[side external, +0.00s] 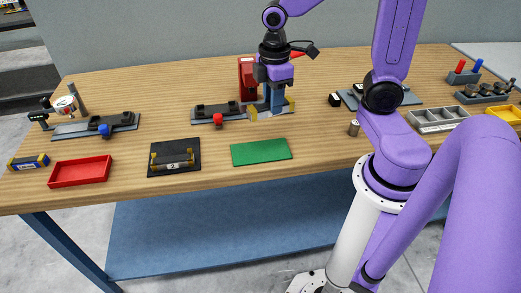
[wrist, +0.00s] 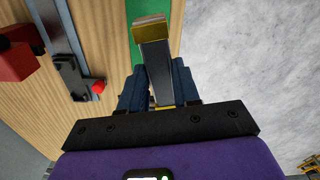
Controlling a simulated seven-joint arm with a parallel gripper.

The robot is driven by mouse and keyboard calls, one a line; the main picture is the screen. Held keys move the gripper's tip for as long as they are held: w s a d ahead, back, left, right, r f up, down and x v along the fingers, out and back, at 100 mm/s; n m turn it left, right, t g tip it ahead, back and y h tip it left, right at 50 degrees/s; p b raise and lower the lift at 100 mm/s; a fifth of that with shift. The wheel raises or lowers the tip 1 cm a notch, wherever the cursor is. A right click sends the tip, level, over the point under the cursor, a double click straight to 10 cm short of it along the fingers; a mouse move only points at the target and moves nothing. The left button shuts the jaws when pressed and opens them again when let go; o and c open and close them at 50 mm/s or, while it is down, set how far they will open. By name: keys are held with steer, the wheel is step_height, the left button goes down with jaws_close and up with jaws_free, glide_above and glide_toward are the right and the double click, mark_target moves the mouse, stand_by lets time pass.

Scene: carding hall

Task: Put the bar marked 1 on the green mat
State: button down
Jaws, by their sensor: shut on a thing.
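My gripper (side external: 272,103) is shut on a dark bar with yellow ends (side external: 287,107), in the middle of the table behind the green mat (side external: 261,151). In the wrist view the bar (wrist: 157,72) sits between the two blue fingers (wrist: 157,88), its yellow end pointing away from the hand. I cannot read a number on it. The green mat is bare in the side view; part of it shows beyond the bar in the wrist view (wrist: 134,10). Another bar (side external: 174,162), marked 2, lies on a black mat (side external: 192,147). A yellow-ended bar (side external: 28,162) with a label lies at the far left.
A fixture with a red knob (side external: 217,119) stands left of my gripper, with a red block (side external: 246,72) behind. A blue-knobbed fixture (side external: 103,129) and a red tray (side external: 80,172) are at left. A grey divided tray (side external: 434,128) and small metal cylinder (side external: 354,129) are at right.

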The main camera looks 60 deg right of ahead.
steer(key=s+f+n, duration=0.2)
steer(key=s, duration=0.8)
steer(key=w+f, duration=0.3)
steer(key=w, duration=0.1)
steer(key=w+f, duration=0.3)
steer(key=w, duration=0.2)
steer(key=w+f, duration=0.3)
steer(key=w, duration=0.1)
steer(key=shift+w+d+f, duration=0.15)
steer(key=shift+d+f, duration=0.05)
steer(key=shift+f, duration=0.2)
steer(key=shift+w+f, duration=0.1)
steer(key=shift+f, duration=1.45)
steer(key=shift+f, duration=0.15)
steer(key=c, duration=0.8)
jaws_free()
